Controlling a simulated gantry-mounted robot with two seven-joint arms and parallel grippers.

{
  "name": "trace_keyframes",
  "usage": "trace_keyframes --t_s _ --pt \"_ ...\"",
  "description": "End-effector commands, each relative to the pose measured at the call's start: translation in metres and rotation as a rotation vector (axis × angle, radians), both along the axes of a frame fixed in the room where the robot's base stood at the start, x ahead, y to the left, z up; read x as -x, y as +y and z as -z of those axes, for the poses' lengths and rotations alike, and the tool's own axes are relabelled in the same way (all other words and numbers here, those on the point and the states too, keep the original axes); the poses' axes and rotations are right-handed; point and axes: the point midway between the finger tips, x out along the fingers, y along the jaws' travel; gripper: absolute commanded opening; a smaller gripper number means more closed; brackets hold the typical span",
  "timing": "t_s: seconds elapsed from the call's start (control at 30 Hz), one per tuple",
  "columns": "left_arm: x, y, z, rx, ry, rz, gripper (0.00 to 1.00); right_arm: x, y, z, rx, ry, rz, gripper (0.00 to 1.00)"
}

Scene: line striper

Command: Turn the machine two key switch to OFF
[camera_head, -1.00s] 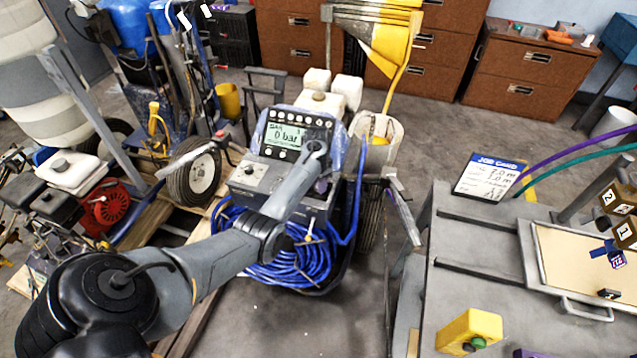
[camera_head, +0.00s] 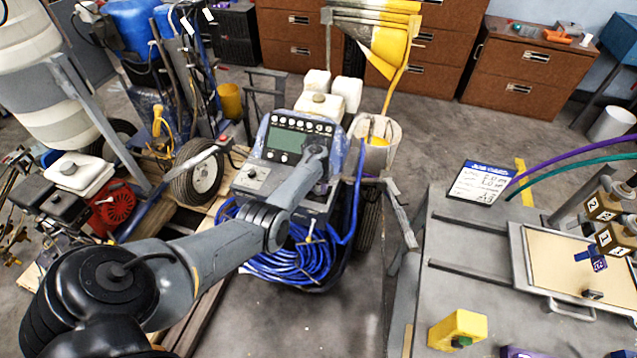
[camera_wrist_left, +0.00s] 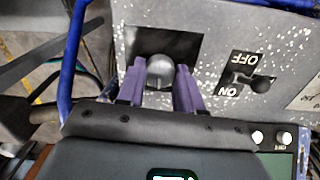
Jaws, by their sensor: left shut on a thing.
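The grey striper machine (camera_head: 300,120) stands mid-picture in the head view, with a control panel on top. Its green display (camera_head: 283,141) shows no readable text. My left gripper (camera_head: 320,188) reaches down at the front of the panel. In the left wrist view its purple fingers are shut on a rounded grey knob (camera_wrist_left: 160,70) at a dark square recess. I cannot tell whether this is the key switch's head. Beside it on the speckled plate is a black knob (camera_wrist_left: 262,83) near upside-down ON and OFF labels (camera_wrist_left: 245,58). My right gripper is not in view.
Coiled blue hose (camera_head: 290,262) hangs on the machine's front. A grey workbench (camera_head: 470,250) stands right, with a yellow button box (camera_head: 457,330) and job card (camera_head: 480,180). A pallet with a red engine (camera_head: 112,205) is at left.

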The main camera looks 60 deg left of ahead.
Motion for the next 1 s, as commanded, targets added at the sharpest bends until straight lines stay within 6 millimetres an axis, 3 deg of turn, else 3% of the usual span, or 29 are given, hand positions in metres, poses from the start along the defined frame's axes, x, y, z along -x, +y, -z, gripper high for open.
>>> trace_keyframes --t_s 0.5,1.0 --pt "0.0 0.0 -0.001 0.001 -0.001 -0.38 0.05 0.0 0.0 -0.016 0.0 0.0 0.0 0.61" --pt "0.0 0.0 0.0 0.0 0.0 -0.474 0.05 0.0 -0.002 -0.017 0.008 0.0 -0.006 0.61"
